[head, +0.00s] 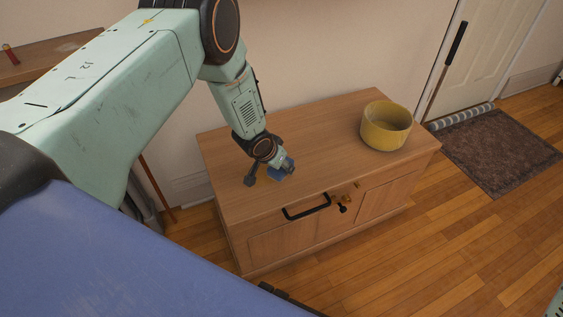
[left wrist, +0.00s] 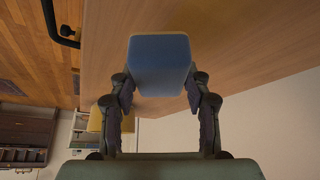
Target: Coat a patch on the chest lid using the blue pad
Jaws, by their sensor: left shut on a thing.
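The wooden chest (head: 318,121) stands against the wall, with a flat, light brown lid. My left gripper (head: 272,173) is low over the left part of the lid in the head view. The blue pad (head: 281,173) is at its fingers, partly hidden by the gripper. In the left wrist view the pad (left wrist: 160,64) sits between the two fingers of my left gripper (left wrist: 160,88), which is shut on it. The lid (left wrist: 225,40) lies close behind the pad; I cannot tell whether they touch. No coated patch can be made out.
A yellow bowl (head: 386,126) stands on the right part of the lid. A black handle (head: 306,208) and a small latch (head: 343,203) are on the chest's front. A dark doormat (head: 500,150) lies by the door (head: 496,50). The middle of the lid is clear.

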